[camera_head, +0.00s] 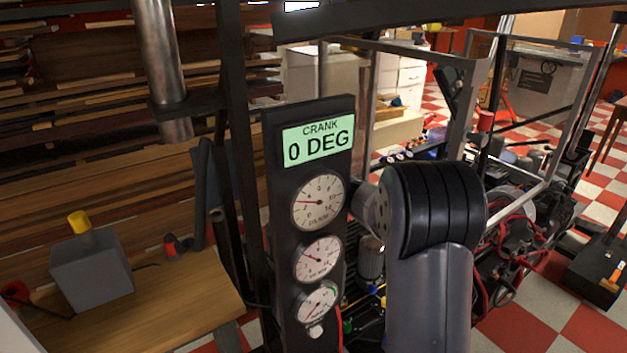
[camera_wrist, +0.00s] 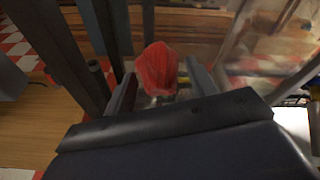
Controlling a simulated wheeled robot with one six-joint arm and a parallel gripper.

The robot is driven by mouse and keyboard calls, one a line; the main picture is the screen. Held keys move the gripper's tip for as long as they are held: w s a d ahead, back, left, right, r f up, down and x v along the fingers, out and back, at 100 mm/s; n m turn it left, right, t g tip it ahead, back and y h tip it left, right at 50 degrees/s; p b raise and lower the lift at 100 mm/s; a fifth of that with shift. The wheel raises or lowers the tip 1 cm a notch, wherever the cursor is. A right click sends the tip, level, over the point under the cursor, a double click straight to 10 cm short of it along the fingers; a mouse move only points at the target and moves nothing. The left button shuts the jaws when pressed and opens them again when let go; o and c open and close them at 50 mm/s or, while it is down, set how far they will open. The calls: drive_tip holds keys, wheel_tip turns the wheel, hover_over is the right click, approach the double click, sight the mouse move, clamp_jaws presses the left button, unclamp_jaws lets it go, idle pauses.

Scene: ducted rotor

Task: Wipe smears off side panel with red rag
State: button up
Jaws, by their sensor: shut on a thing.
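A red rag (camera_wrist: 160,70) is bunched between the two fingers of my gripper (camera_wrist: 162,85) in the wrist view. The fingers are shut on it, and its upper part stands out past the fingertips. A see-through panel (camera_wrist: 262,42) with a blurred, hazy face is at the upper right of the wrist view, apart from the rag. I cannot make out separate smears on it. In the head view my own arm hides the gripper and the rag.
A dark gauge post (camera_head: 283,210) with a green "CRANK 0 DEG" display (camera_head: 318,143) stands left of my arm. A wooden bench (camera_head: 185,295) holds a grey box (camera_head: 92,272). Metal frame bars and red hoses (camera_head: 515,235) crowd the right. Checkered floor shows beyond.

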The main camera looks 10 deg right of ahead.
drive_tip(key=shift+w+a, duration=0.2)
drive_tip(key=shift+w, duration=0.2)
drive_tip(key=shift+d, duration=0.1)
drive_tip(key=w+d+p, duration=0.3)
drive_tip(key=w+d, duration=0.1)
drive_tip(key=d, duration=0.5)
drive_tip(key=shift+w+d+p, duration=0.15)
drive_tip(key=shift+w+p, duration=0.1)
drive_tip(key=shift+p, duration=0.1)
idle(0.6)
